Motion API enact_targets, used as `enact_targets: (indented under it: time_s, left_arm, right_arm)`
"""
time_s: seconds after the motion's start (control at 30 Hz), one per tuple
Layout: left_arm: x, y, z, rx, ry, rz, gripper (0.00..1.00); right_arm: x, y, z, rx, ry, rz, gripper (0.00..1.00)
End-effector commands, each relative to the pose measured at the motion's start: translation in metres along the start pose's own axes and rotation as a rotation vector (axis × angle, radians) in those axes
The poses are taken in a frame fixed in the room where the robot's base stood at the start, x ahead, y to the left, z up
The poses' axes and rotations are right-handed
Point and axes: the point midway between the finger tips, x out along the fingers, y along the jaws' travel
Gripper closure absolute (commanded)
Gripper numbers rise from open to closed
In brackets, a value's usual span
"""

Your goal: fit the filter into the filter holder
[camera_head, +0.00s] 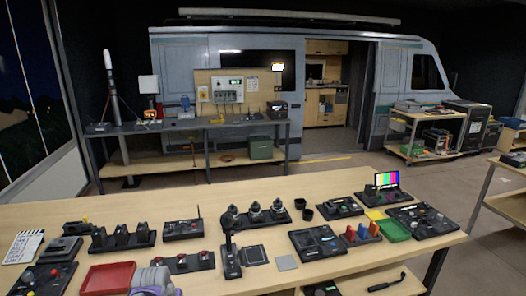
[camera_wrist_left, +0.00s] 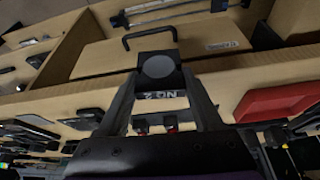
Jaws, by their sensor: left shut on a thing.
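My left gripper (camera_wrist_left: 158,82) is shut on a small dark block with a round grey face (camera_wrist_left: 157,67), which looks like the filter. The two fingers press on its sides. In the head view only a pale grey and purple part of my left arm shows at the bottom, left of centre; the held piece cannot be made out there. The filter holder is not clear; a dark square frame (camera_head: 255,255) beside an upright dark stand (camera_head: 230,262) on the bench may be it. My right gripper is not in view.
A red tray (camera_head: 108,278) lies beside my left arm and shows in the wrist view (camera_wrist_left: 275,101). Racks of dark knobs and lenses (camera_head: 256,213), a grey square plate (camera_head: 286,262) and a green tray (camera_head: 393,230) crowd the bench (camera_head: 190,199). Its back strip is mostly clear.

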Motion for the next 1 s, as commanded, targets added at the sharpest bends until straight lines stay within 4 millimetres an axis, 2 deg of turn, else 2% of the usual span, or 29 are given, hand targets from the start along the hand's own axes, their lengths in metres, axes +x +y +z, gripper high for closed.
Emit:
enact_targets:
  time_s: [0.1,0.2,0.4,0.57,1.0]
  left_arm:
    - [0.030,0.030,0.035,0.046,0.000,0.020,0.97]
    - [0.046,0.049,0.061,0.077,0.000,0.033,0.97]
    - [0.062,0.069,0.095,0.112,0.001,0.047,0.97]
    - [0.064,0.072,0.102,0.119,0.001,0.050,0.97]
    - [0.064,0.072,0.102,0.119,0.001,0.049,0.97]
  right_arm:
    - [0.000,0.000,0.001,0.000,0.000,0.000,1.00]
    - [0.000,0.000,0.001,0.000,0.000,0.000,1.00]
    - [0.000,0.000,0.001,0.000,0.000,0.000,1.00]
    - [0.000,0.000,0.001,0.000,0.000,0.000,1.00]
    - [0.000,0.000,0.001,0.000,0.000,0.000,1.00]
